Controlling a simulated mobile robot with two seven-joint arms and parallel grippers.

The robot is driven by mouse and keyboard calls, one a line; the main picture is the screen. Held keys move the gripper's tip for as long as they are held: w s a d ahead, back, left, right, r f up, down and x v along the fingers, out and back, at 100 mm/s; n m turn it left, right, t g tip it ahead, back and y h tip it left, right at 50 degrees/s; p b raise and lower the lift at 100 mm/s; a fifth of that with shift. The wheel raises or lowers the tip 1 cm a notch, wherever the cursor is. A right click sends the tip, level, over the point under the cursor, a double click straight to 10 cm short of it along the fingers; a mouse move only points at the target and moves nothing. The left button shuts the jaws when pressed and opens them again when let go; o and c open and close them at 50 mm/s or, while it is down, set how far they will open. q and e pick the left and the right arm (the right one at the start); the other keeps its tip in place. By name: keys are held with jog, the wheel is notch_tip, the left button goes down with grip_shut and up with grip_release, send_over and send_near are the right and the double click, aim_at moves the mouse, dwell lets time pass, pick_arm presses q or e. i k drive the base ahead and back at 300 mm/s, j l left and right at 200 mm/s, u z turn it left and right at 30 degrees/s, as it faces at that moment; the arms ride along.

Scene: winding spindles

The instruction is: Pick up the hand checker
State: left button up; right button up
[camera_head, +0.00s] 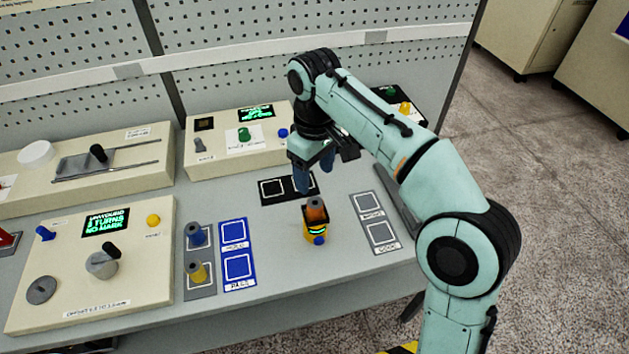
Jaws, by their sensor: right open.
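A small yellow and black device (310,232) with a lit green strip and a blue knob stands on the grey bench top; it looks like the hand checker. An orange-brown cylinder (317,210) shows at its top; I cannot tell whether it is part of it. My right gripper (314,178) is open and points down, above and slightly behind the device, apart from it. Its blue fingertips hang over the black two-square mat (272,190) and hide part of it. My left gripper is not in view.
A blue mat (236,251) with two squares and a grey holder with blue (197,236) and yellow (197,272) spindles lie left. A grey two-square mat (374,222) lies right. Beige machines (140,285) fill the left and back. The bench front is clear.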

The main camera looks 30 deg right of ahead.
aim_at(311, 230)
jog(key=k, duration=1)
